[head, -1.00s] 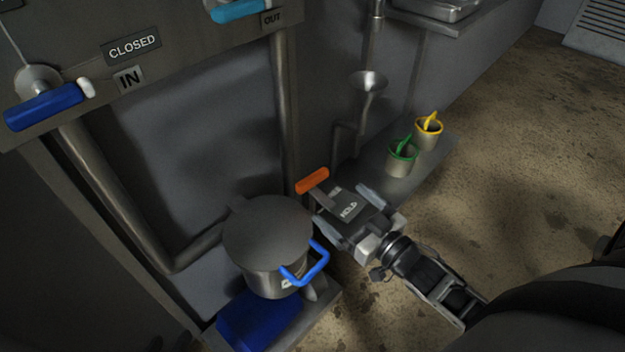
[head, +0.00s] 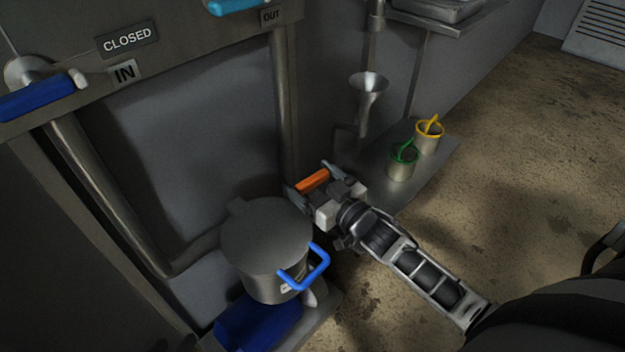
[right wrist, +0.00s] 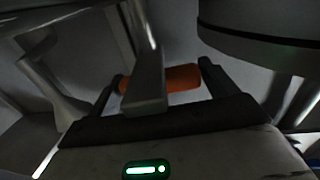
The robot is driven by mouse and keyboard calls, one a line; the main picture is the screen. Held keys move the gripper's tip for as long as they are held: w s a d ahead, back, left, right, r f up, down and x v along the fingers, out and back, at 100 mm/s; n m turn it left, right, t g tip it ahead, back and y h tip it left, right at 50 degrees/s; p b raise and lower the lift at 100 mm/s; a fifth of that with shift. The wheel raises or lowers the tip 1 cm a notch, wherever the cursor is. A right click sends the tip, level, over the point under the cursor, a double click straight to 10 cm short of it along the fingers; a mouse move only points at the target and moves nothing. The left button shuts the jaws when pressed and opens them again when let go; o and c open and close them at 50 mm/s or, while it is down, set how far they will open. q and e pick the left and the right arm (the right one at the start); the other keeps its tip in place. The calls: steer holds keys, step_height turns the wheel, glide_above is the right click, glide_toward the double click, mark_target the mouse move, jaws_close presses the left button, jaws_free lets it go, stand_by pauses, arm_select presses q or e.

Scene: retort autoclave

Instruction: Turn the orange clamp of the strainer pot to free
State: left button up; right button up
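The orange clamp handle (head: 312,181) sits beside the lidded grey pot (head: 266,238), just up and right of it in the head view. My right gripper (head: 309,182) is at the handle, with one finger near each end of it. In the right wrist view the orange handle (right wrist: 165,79) lies crosswise between the two open fingers, very close to both; I cannot tell whether they touch it. A grey metal bar (right wrist: 146,65) passes in front of the handle there. The HOLD plate is hidden behind my gripper. My left gripper is not in view.
The pot has a blue handle (head: 305,269), with a blue block (head: 258,322) below it. A green-rimmed cup (head: 402,163) and a yellow-rimmed cup (head: 429,135) stand on a low shelf to the right. A funnel (head: 367,95) and pipes (head: 105,200) are near the wall.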

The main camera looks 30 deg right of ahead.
steer(key=c, duration=0.6)
steer(key=shift+o, duration=0.2)
steer(key=shift+r+n+y, duration=0.1)
steer(key=shift+n+y, duration=0.4)
steer(key=shift+y, duration=0.1)
arm_select(q)
steer(key=shift+s+a, duration=0.1)
steer(key=shift+s, duration=0.05)
arm_select(e)
steer(key=shift+g+y, duration=0.3)
steer(key=shift+y, duration=0.2)
steer(key=o, duration=1)
arm_select(q)
steer(key=shift+p, duration=0.3)
arm_select(e)
steer(key=shift+s, duration=0.1)
arm_select(q)
steer(key=shift+t, duration=0.4)
steer(key=r+p, duration=0.1)
steer(key=r, duration=0.1)
steer(key=a+r+p, duration=0.1)
steer(key=r, duration=0.2)
steer(key=shift+s+a+p, duration=0.15)
steer(key=shift+s+p, duration=0.05)
steer(key=shift+p, duration=0.2)
arm_select(e)
steer(key=v, duration=1.5)
steer(key=shift+s+d, duration=0.2)
steer(key=shift+s, duration=0.15)
